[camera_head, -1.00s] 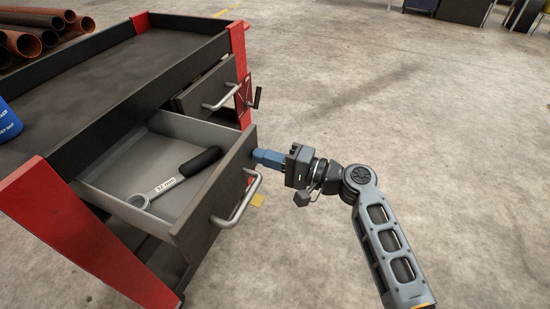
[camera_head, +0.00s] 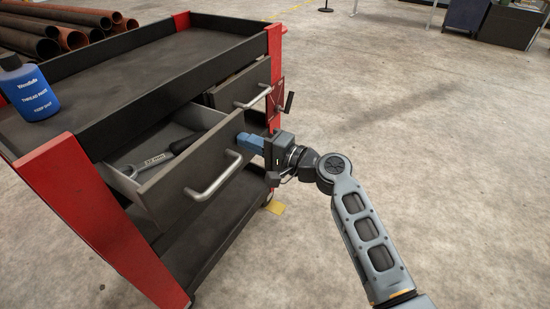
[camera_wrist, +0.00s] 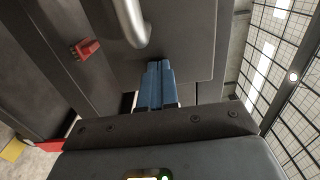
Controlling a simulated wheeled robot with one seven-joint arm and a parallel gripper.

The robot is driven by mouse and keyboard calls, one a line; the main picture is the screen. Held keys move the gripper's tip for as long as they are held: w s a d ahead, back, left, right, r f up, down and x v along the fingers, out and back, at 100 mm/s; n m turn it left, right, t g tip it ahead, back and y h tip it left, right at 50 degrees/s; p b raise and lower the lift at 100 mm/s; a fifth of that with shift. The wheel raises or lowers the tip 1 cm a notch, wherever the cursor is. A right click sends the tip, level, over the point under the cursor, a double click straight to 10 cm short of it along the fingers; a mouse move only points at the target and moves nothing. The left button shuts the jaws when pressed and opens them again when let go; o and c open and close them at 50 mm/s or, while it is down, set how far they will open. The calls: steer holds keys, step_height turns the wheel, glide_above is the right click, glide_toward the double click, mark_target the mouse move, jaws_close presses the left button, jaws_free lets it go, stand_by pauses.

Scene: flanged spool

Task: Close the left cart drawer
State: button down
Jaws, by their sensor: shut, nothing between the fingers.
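The left cart drawer (camera_head: 190,185) is partly open, sticking out from the front of the black and red cart. Its dark front has a curved metal handle (camera_head: 214,178). A wrench (camera_head: 155,160) with a dark grip lies inside it. My gripper (camera_head: 240,139), with blue fingers, is shut and empty. Its fingertips are at the right end of the drawer front, beside the handle and not around it. In the wrist view the blue fingers (camera_wrist: 155,75) are together against or very near the dark drawer face (camera_wrist: 185,40), with the handle (camera_wrist: 131,20) just beyond; contact is hard to tell.
The right drawer (camera_head: 238,88) with its own handle looks slightly open. A blue bottle (camera_head: 30,92) stands on the cart top (camera_head: 135,60). Pipes (camera_head: 60,30) are stacked behind. The floor right of the cart is clear.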

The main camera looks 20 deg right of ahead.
mark_target(211, 127)
steer(key=b+x, duration=0.3)
steer(key=x, duration=0.7)
steer(key=shift+f+b, duration=0.15)
steer(key=shift+b, duration=0.25)
steer(key=shift+w+a, duration=0.35)
steer(key=shift+w, duration=0.05)
steer(key=shift+w+r, duration=0.1)
steer(key=shift+r, duration=0.15)
steer(key=shift+a+r, duration=0.1)
steer(key=shift+a, duration=0.05)
